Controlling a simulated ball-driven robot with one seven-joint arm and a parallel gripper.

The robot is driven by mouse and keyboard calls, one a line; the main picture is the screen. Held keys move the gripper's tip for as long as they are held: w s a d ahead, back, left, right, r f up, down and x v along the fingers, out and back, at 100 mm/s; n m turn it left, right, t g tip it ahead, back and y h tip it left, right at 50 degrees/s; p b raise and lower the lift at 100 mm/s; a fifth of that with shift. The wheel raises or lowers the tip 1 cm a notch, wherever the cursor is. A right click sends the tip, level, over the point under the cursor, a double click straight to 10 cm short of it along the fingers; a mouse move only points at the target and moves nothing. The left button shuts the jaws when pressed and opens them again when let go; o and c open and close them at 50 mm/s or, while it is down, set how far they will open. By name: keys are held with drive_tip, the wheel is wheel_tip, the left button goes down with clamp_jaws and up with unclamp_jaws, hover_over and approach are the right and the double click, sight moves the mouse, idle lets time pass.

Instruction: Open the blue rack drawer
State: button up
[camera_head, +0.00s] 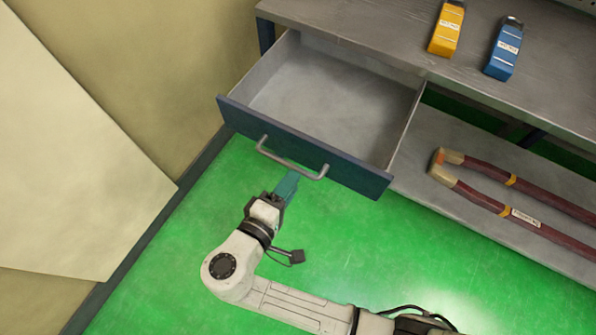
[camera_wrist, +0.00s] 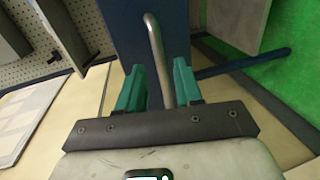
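The blue drawer front (camera_head: 300,150) stands well out from the grey rack, and the grey drawer inside (camera_head: 325,95) shows empty. A grey bar handle (camera_head: 292,165) is fixed across the front; it also shows in the wrist view (camera_wrist: 158,50). My gripper (camera_head: 290,181) is at the middle of the handle. In the wrist view, its two green fingers (camera_wrist: 159,80) stand apart on either side of the handle bar. A gap shows between the bar and the left finger; contact with the right finger is not clear.
Long dark red tools (camera_head: 500,195) lie on the lower shelf to the right. The green floor (camera_head: 350,250) before the drawer is clear.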

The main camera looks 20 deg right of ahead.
drive_tip(key=v, duration=0.5)
drive_tip(key=shift+s+a, duration=0.1)
idle(0.4)
drive_tip(key=s+d+f+m+g+y+p, duration=0.1)
drive_tip(key=s+d+f+m+g+y, duration=0.2)
drive_tip(key=d, duration=0.5)
drive_tip(key=s+d+f+m+g+y+p, duration=0.1)
drive_tip(key=s+d+f+g+y, duration=0.3)
drive_tip(key=d, duration=0.4)
drive_tip(key=s+d+r+m+g+y+p, duration=0.1)
drive_tip(key=s+d+r+m+y+p, duration=0.1)
drive_tip(key=s+d+y, duration=0.3)
drive_tip(key=s+r+m, duration=0.1)
drive_tip(key=s, duration=0.1)
drive_tip(key=shift+s+d+r+m, duration=0.25)
drive_tip(key=shift+s+d+m, duration=0.05)
drive_tip(key=shift+d, duration=0.05)
